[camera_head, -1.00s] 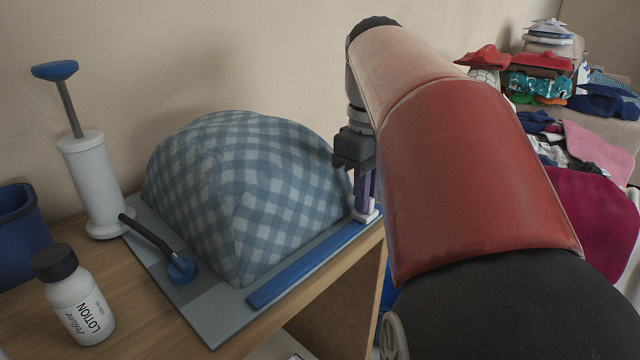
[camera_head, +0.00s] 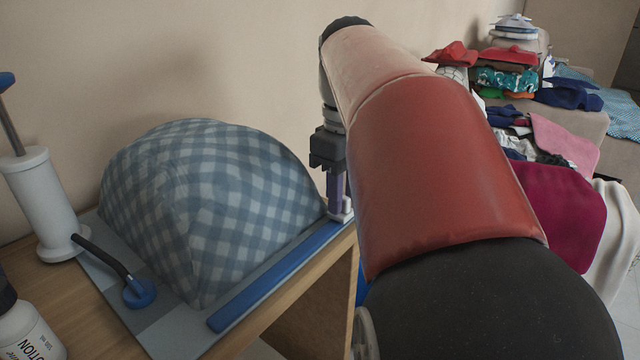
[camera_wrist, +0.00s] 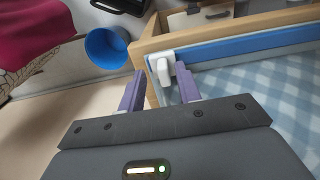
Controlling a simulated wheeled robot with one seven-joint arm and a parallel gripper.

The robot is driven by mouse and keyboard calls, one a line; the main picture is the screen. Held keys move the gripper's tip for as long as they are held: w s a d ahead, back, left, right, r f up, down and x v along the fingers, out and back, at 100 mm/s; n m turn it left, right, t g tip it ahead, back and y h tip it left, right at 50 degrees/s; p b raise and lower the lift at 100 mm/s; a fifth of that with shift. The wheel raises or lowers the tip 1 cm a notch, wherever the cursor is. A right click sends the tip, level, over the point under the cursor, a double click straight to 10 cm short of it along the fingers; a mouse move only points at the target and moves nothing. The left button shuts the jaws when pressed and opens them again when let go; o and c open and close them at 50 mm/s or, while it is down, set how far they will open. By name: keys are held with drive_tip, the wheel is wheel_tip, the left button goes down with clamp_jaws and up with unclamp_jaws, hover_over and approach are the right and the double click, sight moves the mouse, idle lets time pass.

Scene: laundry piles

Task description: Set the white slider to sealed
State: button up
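The white slider (camera_head: 341,213) sits at the far right end of the blue rail (camera_head: 270,280), along the front edge of a grey board. A blue checked fabric bag (camera_head: 205,205) bulges on the board beside the rail. In the wrist view the white slider (camera_wrist: 163,71) lies between the purple fingers of my gripper (camera_wrist: 160,75), at the end of the blue rail (camera_wrist: 255,42). The fingers are apart, with a gap visible on each side of the slider. In the head view my gripper (camera_head: 338,195) points down at the slider, partly hidden by my arm.
A white pump (camera_head: 42,205) with a black hose and blue nozzle (camera_head: 139,292) stands left of the bag. A lotion bottle (camera_head: 28,330) is at the lower left. Clothes piles (camera_head: 560,200) lie right. A blue bucket (camera_wrist: 106,48) stands below the wooden table edge.

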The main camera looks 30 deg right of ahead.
wheel_tip(320, 180, up, 8)
drive_tip(key=shift+f+p, duration=0.1)
drive_tip(key=shift+p, duration=0.45)
idle(0.4)
